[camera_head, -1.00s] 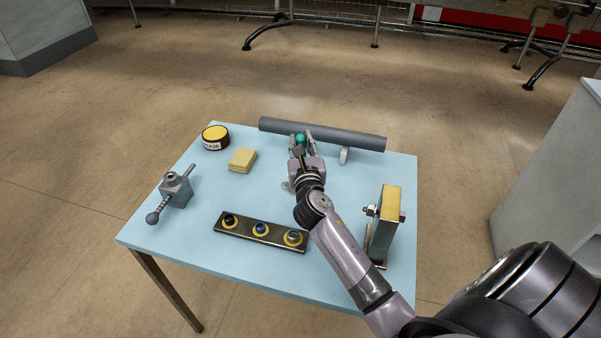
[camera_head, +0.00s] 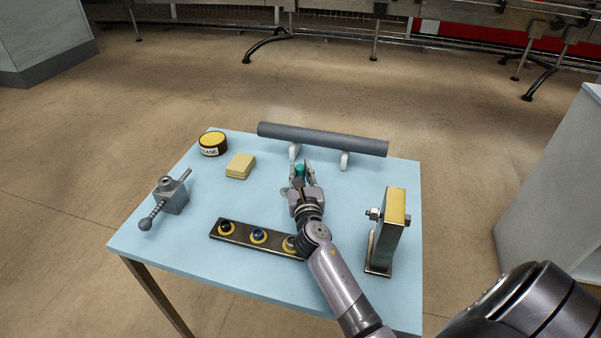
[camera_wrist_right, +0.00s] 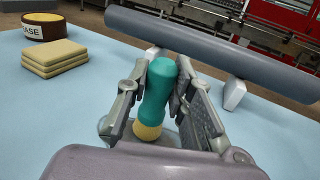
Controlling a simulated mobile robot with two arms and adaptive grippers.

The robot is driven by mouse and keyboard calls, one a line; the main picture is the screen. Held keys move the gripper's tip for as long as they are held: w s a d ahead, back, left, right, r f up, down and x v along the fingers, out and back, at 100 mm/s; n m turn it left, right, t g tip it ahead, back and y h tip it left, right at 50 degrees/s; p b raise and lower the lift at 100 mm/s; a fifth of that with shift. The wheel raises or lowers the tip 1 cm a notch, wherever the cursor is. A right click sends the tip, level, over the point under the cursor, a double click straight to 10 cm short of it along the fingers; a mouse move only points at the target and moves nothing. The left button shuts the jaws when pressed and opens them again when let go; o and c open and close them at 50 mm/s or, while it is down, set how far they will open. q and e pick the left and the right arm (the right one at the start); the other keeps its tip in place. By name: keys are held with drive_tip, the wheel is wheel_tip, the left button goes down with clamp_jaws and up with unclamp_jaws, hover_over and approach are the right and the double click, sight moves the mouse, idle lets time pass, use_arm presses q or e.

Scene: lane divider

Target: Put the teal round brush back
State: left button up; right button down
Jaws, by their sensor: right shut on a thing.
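The teal round brush (camera_wrist_right: 158,85) is held upright between the fingers of my right gripper (camera_head: 301,173). In the right wrist view its teal body narrows at the middle and a pale yellow part shows at its lower end. In the head view only its teal top (camera_head: 299,169) shows. My right gripper is shut on it, in front of the grey tube near the table's back. I cannot tell whether the brush touches the table. My left gripper is not in view.
The grey tube (camera_head: 325,139) rests on light supports at the back. A grease tin (camera_head: 212,143), yellow pads (camera_head: 240,166) and a metal block with a handle (camera_head: 170,195) stand left. A dark strip with ringed holes (camera_head: 240,234) lies in front. An upright bolted block (camera_head: 388,230) stands right.

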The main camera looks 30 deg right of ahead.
drive_tip(key=c, duration=1.4)
unclamp_jaws()
drive_tip(key=shift+f, duration=0.1)
drive_tip(key=shift+r+p, duration=0.25)
drive_tip(key=shift+p, duration=0.05)
drive_tip(key=b+v, duration=0.1)
drive_tip(key=v, duration=1)
drive_tip(key=shift+f, duration=0.15)
drive_tip(key=shift+s+a, duration=0.25)
drive_tip(key=shift+s, duration=0.2)
